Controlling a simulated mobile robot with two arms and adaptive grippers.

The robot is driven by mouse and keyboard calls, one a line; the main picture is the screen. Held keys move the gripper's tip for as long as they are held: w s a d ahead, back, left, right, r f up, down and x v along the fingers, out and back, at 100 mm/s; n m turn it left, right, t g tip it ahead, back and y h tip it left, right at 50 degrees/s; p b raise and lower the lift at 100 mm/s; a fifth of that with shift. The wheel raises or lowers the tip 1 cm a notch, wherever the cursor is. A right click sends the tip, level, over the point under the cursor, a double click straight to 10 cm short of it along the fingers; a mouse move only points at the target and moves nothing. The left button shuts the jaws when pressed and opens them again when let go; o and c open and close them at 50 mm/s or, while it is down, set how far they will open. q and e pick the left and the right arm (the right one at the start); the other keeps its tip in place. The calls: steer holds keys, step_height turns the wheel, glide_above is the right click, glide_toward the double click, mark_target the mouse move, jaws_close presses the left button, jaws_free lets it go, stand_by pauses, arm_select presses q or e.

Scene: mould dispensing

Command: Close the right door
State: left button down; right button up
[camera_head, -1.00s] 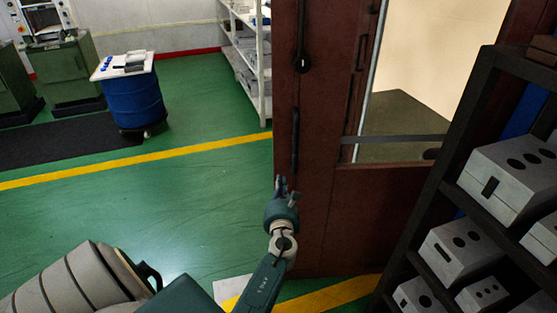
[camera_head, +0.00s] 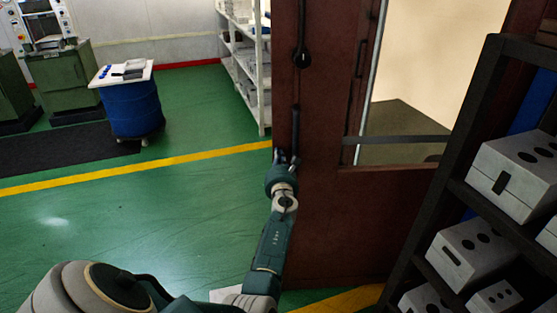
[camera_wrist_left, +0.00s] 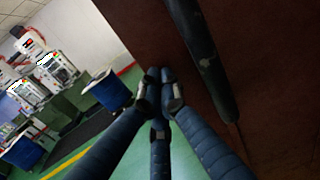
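The right door (camera_head: 330,215) is a tall dark red-brown panel with a window, standing in the middle right of the head view. A long dark vertical handle (camera_head: 295,132) is on its left part; it also shows as a dark bar (camera_wrist_left: 203,60) in the left wrist view. My left gripper (camera_head: 287,158) is at the lower end of this handle, in front of the door's left edge. In the left wrist view its fingertips (camera_wrist_left: 159,76) come together with nothing seen between them, and the handle lies to their right. Contact with the door cannot be told. My right gripper is out of view.
A dark shelf (camera_head: 452,195) with grey mould blocks (camera_head: 515,175) stands close on the right. A white rack (camera_head: 262,75) is behind the door's left edge. A blue drum (camera_head: 132,107) stands at the back left. The green floor (camera_head: 150,215) left of the door is clear.

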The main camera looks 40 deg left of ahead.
arm_select(q)
steer(key=shift+w+a, duration=0.15)
steer(key=shift+w, duration=0.05)
